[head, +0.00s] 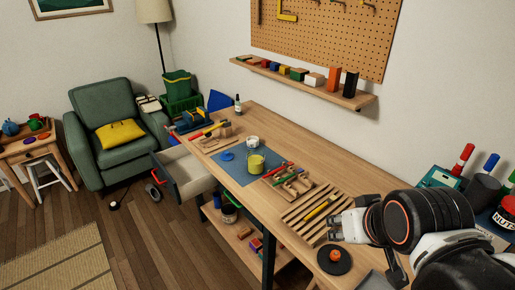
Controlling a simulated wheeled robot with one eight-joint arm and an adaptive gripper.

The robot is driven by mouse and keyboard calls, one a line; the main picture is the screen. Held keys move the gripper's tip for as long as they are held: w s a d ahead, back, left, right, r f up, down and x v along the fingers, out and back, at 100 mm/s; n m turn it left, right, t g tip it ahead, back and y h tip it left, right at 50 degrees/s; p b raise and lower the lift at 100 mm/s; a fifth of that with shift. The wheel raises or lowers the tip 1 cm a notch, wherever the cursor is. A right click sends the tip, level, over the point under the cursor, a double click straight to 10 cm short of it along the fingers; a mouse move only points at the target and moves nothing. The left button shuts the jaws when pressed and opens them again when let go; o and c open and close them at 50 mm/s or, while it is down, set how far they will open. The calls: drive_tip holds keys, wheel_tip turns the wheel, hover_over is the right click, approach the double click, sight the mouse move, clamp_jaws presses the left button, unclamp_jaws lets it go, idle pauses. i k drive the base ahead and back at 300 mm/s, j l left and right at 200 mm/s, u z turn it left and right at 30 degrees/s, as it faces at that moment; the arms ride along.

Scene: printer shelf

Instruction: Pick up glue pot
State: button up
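A small pot with yellow contents or a yellow body (256,164) stands upright on a blue mat (228,174) on the workbench; it looks like the glue pot. A whitish jar (252,142) stands just behind it, and a flat blue disc (227,156) lies to its left on the mat. My gripper (333,226) is over the near right part of the bench, well to the right of the pot and apart from it. Its fingers look spread with nothing between them, though they are small in view.
A wooden tray with tools (288,184) and a slatted rack (312,212) lie between pot and gripper. A black disc with an orange knob (335,258) is near the front edge. An open drawer (186,174) juts out left. A wall shelf (310,88) hangs above.

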sight(253, 143)
drive_tip(key=z, duration=0.65)
drive_tip(key=i+j+z, duration=0.25)
drive_tip(key=j, duration=0.15)
drive_tip(key=j+z, duration=0.25)
drive_tip(key=j, duration=0.2)
drive_tip(key=i+j+z, duration=0.1)
drive_tip(key=j+z, duration=0.15)
drive_tip(key=j, duration=0.2)
drive_tip(key=j+z, duration=0.25)
drive_tip(key=j, duration=0.2)
drive_tip(key=i+j, duration=0.1)
drive_tip(key=j, duration=1)
drive_tip(key=i+j+z, duration=0.1)
drive_tip(key=j, duration=1)
